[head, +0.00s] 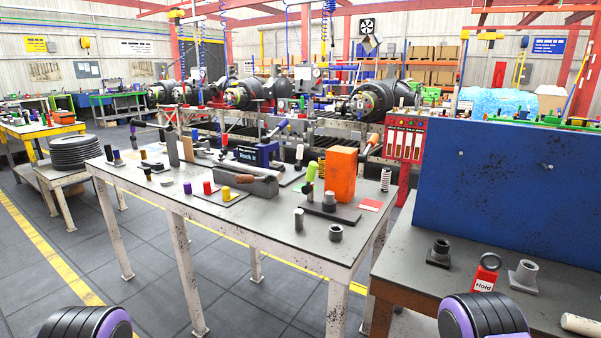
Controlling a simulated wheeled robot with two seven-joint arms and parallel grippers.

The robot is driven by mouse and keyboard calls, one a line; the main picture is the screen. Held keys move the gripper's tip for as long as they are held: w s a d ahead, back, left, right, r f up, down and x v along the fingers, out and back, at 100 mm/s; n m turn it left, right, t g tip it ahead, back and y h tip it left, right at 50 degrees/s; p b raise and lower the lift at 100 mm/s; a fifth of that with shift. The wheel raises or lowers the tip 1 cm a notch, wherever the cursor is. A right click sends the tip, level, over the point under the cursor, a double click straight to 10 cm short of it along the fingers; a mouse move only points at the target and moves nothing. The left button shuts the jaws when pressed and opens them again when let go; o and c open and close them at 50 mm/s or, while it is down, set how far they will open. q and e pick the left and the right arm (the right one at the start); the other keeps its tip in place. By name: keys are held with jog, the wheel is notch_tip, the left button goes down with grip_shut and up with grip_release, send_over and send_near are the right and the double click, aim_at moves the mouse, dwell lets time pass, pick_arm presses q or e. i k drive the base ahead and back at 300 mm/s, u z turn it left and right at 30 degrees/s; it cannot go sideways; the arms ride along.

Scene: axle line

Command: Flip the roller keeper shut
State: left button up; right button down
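I cannot make out for sure which part is the roller keeper. A lever with a green grip (311,171) stands up at the left of a dark plate (345,214) on the white-legged table. A lever with an orange grip (372,141) slants up behind the orange block. The roller line (290,150) runs behind the table, with axles on it, and its details are too small to read. Neither of my grippers is in view. Only rounded black and purple parts of my arms show at the bottom edge.
A blue panel (510,180) stands on the right bench (440,270), with a red Hold tag (486,275). Floor is open at left.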

aim_at(307, 189)
jog(key=u, duration=1.8)
jog(key=i, duration=0.95)
jog(key=z, duration=1.9)
